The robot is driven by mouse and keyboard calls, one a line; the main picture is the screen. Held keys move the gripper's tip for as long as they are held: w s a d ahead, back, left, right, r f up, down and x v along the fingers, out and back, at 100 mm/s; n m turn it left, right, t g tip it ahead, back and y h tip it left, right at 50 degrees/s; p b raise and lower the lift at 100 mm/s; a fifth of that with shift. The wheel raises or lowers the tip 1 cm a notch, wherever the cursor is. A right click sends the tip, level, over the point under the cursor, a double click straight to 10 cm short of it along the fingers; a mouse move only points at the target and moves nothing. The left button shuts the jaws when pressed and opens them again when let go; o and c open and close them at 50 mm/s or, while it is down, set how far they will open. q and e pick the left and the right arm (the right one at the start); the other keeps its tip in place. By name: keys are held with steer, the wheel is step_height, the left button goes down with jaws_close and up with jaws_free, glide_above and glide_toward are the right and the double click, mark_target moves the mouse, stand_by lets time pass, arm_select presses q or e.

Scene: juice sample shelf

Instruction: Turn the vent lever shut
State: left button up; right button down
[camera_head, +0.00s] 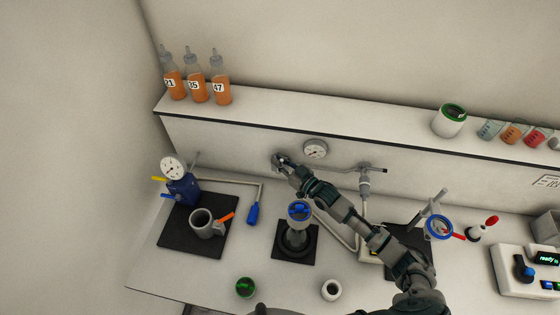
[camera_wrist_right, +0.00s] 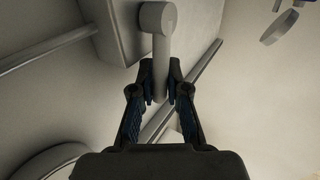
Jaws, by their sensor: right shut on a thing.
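My right arm reaches across the bench to the low wall under the shelf, and my right gripper (camera_head: 284,162) is at that wall, left of the round gauge. In the right wrist view its fingers (camera_wrist_right: 160,92) are closed around the lower part of a grey lever (camera_wrist_right: 160,52), which I take to be the vent lever. The lever has a round hub at its upper end, in front of a pale block. In the head view the gripper mostly hides the lever. My left gripper is not in view.
A round gauge (camera_head: 315,149) and a thin pipe (camera_head: 345,168) are on the wall right of the gripper. Three orange juice bottles (camera_head: 198,88) stand on the shelf (camera_head: 300,119). A blue-topped device (camera_head: 298,212) stands below the arm. A grey mug (camera_head: 203,225) is at left.

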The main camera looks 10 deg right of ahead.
steer(key=shift+s+a+f, duration=0.1)
steer(key=shift+f, duration=0.05)
steer(key=b, duration=0.2)
steer(key=d+m+t+b, duration=0.1)
steer(key=b, duration=0.2)
steer(key=shift+s+f+t+y, duration=0.2)
steer(key=shift+f+t+y, duration=0.1)
steer(key=shift+f+y, duration=0.1)
steer(key=shift+d+m, duration=0.1)
steer(key=shift+m, duration=0.2)
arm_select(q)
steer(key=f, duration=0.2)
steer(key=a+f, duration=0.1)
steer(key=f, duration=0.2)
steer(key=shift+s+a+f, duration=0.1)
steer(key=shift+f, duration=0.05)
arm_select(e)
steer(key=shift+r+t, duration=0.3)
steer(key=c, duration=1.2)
jaws_free()
steer(key=shift+s, duration=0.1)
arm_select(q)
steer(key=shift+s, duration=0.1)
arm_select(e)
steer(key=shift+r, duration=0.15)
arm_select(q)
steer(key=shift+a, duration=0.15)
